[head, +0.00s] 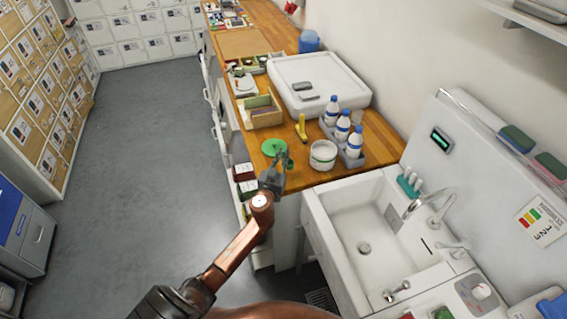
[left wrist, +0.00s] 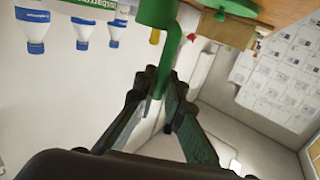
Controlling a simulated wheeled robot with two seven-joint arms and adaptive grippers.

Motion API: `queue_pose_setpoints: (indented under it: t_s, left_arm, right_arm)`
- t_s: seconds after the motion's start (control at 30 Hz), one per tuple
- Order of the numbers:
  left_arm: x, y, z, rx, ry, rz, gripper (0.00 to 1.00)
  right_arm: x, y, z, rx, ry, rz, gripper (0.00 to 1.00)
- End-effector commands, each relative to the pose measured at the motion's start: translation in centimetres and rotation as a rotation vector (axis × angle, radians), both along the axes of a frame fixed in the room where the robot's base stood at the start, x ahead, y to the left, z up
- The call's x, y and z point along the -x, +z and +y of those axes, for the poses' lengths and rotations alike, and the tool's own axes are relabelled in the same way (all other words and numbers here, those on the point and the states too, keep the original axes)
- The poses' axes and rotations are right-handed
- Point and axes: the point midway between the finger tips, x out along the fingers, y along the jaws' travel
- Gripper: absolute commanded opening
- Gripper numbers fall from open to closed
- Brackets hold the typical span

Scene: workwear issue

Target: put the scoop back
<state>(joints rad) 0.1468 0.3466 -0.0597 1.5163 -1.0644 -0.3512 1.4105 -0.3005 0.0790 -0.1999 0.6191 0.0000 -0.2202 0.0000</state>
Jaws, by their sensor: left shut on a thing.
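My left gripper (head: 273,176) is shut on the green scoop (left wrist: 164,62), at the counter's front edge. In the left wrist view its fingers (left wrist: 150,108) close on the thin handle, and the wider green end (left wrist: 158,12) lies at the top edge. In the head view the scoop is small and partly hidden by the gripper. A round white tub (head: 323,155) stands on the counter to the right of the gripper. A flat green disc (head: 272,147), perhaps its lid, lies on the wood just beyond the gripper. My right gripper is not in view.
Several blue-and-white bottles (head: 342,127) stand in a grey tray behind the tub. A yellow item (head: 301,127) stands on the wood. A wooden box (head: 262,116) and large white case (head: 318,82) are farther back. A sink (head: 365,225) is at right.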

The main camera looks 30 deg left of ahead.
Motion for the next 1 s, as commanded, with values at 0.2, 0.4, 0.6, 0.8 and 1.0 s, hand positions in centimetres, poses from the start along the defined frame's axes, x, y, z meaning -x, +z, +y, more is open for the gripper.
queue_pose_setpoints:
  t_s: [0.2, 0.4, 0.6, 0.8, 1.0]
  left_arm:
    - [-0.4, -3.0, 0.3, -0.001, 0.000, 0.003, 0.00]
    - [-0.4, -3.6, 0.2, 0.001, -0.001, 0.000, 0.00]
    - [-0.4, -3.6, 0.2, 0.001, -0.001, 0.000, 0.00]
    - [-0.4, -3.9, 0.2, 0.000, -0.001, 0.001, 0.14]
    - [-0.4, -3.8, 0.2, 0.000, -0.001, 0.001, 0.27]
  right_arm:
    - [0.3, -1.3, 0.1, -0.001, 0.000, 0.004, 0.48]
    - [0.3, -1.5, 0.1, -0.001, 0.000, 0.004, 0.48]
    - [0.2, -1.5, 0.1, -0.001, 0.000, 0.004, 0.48]
    - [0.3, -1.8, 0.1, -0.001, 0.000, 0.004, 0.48]
    - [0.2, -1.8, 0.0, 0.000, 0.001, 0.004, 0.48]
